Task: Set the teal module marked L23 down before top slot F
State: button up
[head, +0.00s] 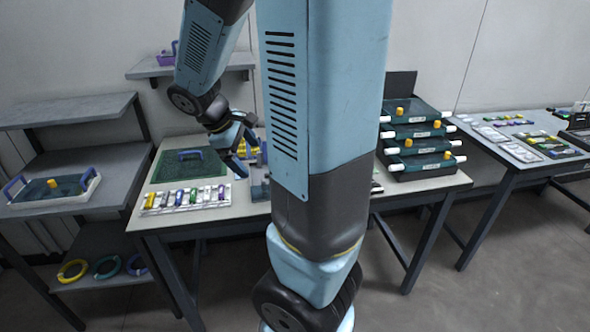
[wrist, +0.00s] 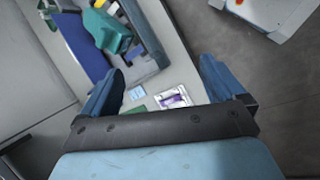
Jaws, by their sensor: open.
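My gripper (head: 243,152) is over the work table in the head view, its fingers apart. In the wrist view my gripper (wrist: 162,72) is open, and nothing is between its fingers. Below it are a small white tray with a purple piece (wrist: 174,99) and a light-blue square (wrist: 137,93). No marking L23 or slot letter F is readable, so I cannot tell which piece is the teal module. A row of small coloured modules (head: 187,198) lies at the table's front left in the head view.
A green mat (head: 178,169) lies behind the modules. A stack of dark-green trays (head: 420,132) with white handles stands at the right. A teal-green device (wrist: 112,33) sits beside a blue panel (wrist: 82,47). My arm hides the table's middle.

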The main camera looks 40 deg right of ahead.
jog(key=w+d+f+n+h, duration=0.2)
jog(key=d+f+n, duration=0.1)
jog(key=d+f, duration=0.1)
jog(key=w+d+f+n+h, duration=0.3)
jog(key=d+f, duration=0.1)
jog(key=d, duration=0.2)
jog(key=w+d+f+n+g+h, duration=0.1)
jog(key=w+d+f+n+h, duration=0.1)
jog(key=d+f, duration=0.3)
jog(key=shift+w+d+n+h, duration=0.15)
jog(key=shift+d+n+h, duration=0.3)
jog(key=shift+n, duration=0.45)
jog(key=shift+x, duration=3.05)
jog(key=shift+f, duration=0.15)
jog(key=shift+w, duration=0.1)
jog(key=shift+c, duration=0.4)
jog(key=shift+a, duration=0.1)
jog(key=c, duration=1.2)
jog(key=shift+c, duration=0.2)
